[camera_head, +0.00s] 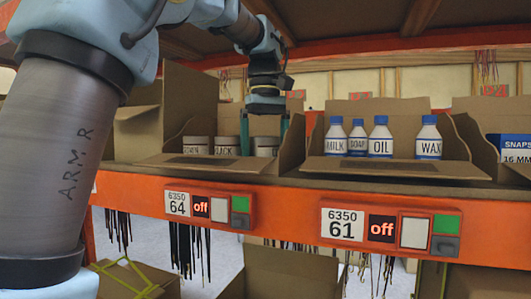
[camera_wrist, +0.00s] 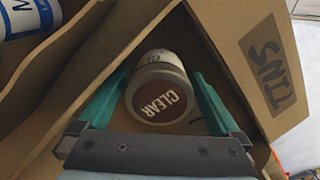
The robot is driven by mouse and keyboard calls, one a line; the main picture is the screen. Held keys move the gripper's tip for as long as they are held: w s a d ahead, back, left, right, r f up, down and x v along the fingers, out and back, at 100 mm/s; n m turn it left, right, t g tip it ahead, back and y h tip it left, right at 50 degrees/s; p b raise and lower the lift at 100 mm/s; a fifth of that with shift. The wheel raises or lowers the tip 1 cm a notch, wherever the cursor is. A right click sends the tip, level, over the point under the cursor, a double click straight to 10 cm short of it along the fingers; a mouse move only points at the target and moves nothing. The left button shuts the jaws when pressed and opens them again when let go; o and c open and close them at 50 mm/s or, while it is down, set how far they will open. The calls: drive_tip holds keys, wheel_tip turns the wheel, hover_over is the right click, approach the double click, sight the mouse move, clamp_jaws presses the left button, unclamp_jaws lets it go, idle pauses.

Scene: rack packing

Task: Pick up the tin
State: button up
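A tin (camera_wrist: 162,92) with a dark lid reading "CLEAR" sits in a cardboard bin in the wrist view. My gripper (camera_head: 264,138) reaches down into that bin from above, with its green fingers on either side of the tin. In the wrist view the fingers are open, with small gaps between them and the tin. In the head view this tin (camera_head: 266,146) is at the right end of the bin, partly behind the fingers. Two more tins stand to its left, one labelled "SLICK" (camera_head: 227,146) and one whose label (camera_head: 195,146) is hard to read.
The bin's cardboard wall (camera_head: 292,146) is close on the right of my gripper. Next to it, another bin holds several bottles, such as "OIL" (camera_head: 380,138) and "WAX" (camera_head: 429,138). An orange shelf beam (camera_head: 290,212) runs in front; another shelf (camera_head: 370,44) is overhead.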

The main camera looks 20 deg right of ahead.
drive_tip(key=c, duration=1.3)
drive_tip(key=shift+r, duration=0.15)
